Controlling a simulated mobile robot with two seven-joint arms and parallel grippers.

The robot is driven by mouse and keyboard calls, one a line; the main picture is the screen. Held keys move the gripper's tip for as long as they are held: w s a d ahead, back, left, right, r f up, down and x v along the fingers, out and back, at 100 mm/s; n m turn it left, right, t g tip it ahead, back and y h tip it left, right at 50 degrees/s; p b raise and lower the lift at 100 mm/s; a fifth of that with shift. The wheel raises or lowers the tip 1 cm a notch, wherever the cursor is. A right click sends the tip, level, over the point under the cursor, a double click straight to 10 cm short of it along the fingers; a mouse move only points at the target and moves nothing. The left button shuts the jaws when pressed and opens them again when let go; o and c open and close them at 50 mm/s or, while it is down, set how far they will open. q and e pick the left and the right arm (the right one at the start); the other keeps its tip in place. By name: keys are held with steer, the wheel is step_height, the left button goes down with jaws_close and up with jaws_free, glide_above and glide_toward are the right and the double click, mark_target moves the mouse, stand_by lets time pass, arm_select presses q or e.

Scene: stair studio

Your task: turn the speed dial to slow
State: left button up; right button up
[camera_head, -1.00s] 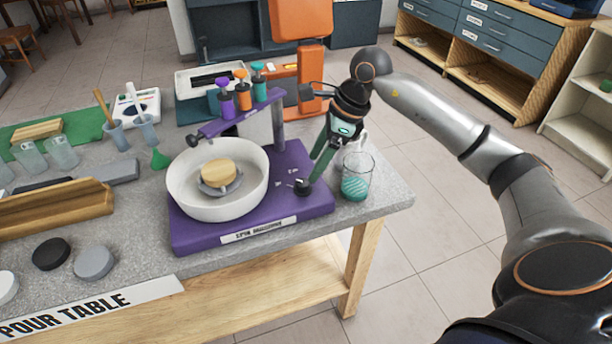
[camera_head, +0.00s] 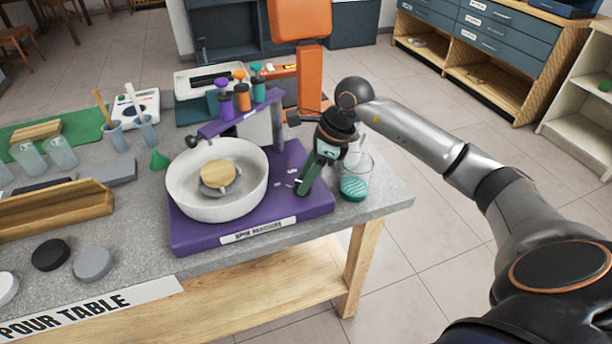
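The purple spin machine (camera_head: 240,238) stands on the table and bears a white bowl (camera_head: 187,205). White marks (camera_head: 292,172) for the speed dial show on the right part of its purple deck. My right gripper (camera_head: 304,188) points down over the dial's place, its green fingers tilted down and left. The fingers hide the dial, so its pointer and setting do not show. From this view I cannot tell whether the fingers are open, shut, or touching the dial. My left gripper is not in view.
A glass beaker of teal liquid (camera_head: 354,187) stands close to the right of my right gripper, near the table's right edge. An orange stand (camera_head: 311,75) is behind the table.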

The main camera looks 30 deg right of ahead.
jaws_close()
